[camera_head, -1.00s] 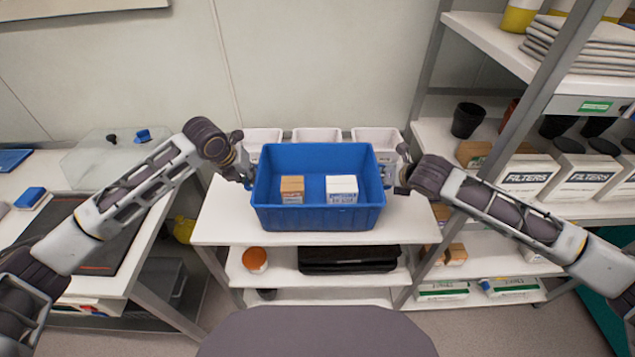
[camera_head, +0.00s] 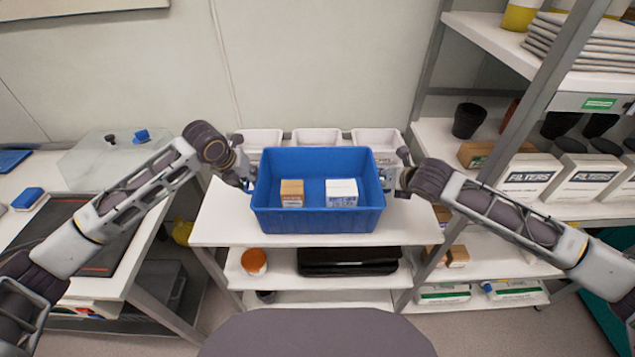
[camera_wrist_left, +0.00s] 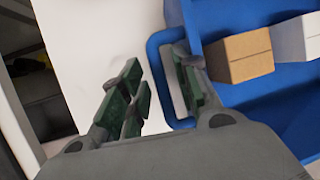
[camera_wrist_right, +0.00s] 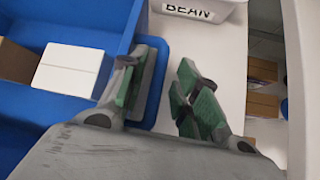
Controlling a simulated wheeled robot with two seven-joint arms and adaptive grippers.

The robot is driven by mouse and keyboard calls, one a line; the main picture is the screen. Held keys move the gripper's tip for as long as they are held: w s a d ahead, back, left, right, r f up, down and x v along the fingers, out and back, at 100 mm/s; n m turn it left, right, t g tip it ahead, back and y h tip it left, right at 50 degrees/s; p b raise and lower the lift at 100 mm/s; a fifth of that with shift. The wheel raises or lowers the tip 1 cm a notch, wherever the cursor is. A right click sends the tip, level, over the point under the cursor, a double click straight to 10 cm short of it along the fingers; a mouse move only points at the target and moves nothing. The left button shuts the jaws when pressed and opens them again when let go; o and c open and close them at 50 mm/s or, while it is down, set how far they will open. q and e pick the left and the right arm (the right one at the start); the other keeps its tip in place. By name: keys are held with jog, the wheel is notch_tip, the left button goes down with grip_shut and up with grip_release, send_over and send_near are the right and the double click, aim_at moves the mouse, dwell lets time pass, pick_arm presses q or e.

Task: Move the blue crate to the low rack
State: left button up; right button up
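The blue crate (camera_head: 318,222) stands level on the top of the white low rack (camera_head: 222,226), at the middle of the head view. A brown box (camera_head: 292,194) and a white box (camera_head: 341,193) lie inside it. My left gripper (camera_head: 250,184) is at the crate's left side. In the left wrist view its fingers (camera_wrist_left: 160,88) are spread, one over the blue handle loop, one outside it. My right gripper (camera_head: 395,182) is at the crate's right side. In the right wrist view its fingers (camera_wrist_right: 165,88) are spread, one by the crate's handle, one outside over white surface.
Several white bins (camera_head: 317,138) stand behind the crate. Lower down, the rack holds black trays (camera_head: 345,260) and an orange-lidded jar (camera_head: 254,262). A loaded shelf unit (camera_head: 545,95) is close on the right. A bench (camera_head: 110,262) is on the left.

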pick_arm(q)
jog(key=shift+r, duration=0.15)
pick_arm(e)
jog(key=shift+a, duration=0.1)
pick_arm(q)
jog(key=shift+v, duration=0.85)
jog(key=v, duration=0.6)
pick_arm(e)
jog(key=shift+s+r, duration=0.1)
jog(key=v, duration=1.1)
jog(key=shift+s+r, duration=0.15)
jog(key=shift+s, duration=0.15)
dwell(0.4)
pick_arm(q)
jog(key=shift+s, duration=0.15)
pick_arm(e)
jog(key=shift+s, duration=0.1)
